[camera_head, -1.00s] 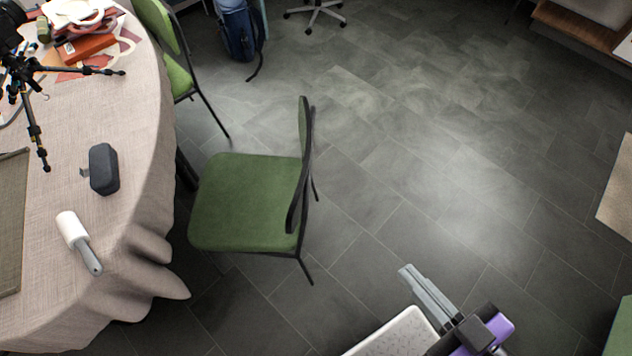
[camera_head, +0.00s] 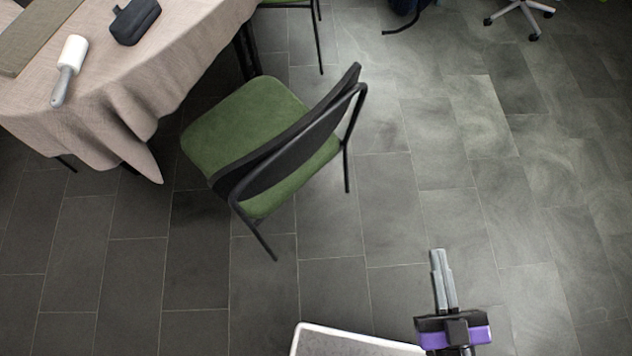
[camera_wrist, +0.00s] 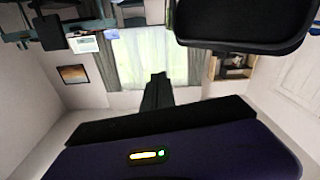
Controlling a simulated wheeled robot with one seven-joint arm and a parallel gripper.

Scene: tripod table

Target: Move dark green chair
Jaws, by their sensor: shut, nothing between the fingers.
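The dark green chair (camera_head: 248,110) stands on the floor beside the cloth-covered table in the head view. It has a green seat and a black-framed back that faces toward me. My gripper (camera_head: 440,254) is at the lower right of the head view, apart from the chair. Its fingers are together and hold nothing. In the wrist view my gripper (camera_wrist: 157,80) points toward a room with a curtained window. A black rounded panel (camera_wrist: 243,22) fills the top right there; it may be the chair back, but I cannot tell.
The table (camera_head: 120,95) with a beige cloth stands at the upper left, bearing a lint roller (camera_head: 70,66) and a dark case (camera_head: 135,20). Another green chair (camera_head: 290,3) is behind it. A wheeled chair base (camera_head: 520,14) is at top right. The right-hand tiled floor is clear.

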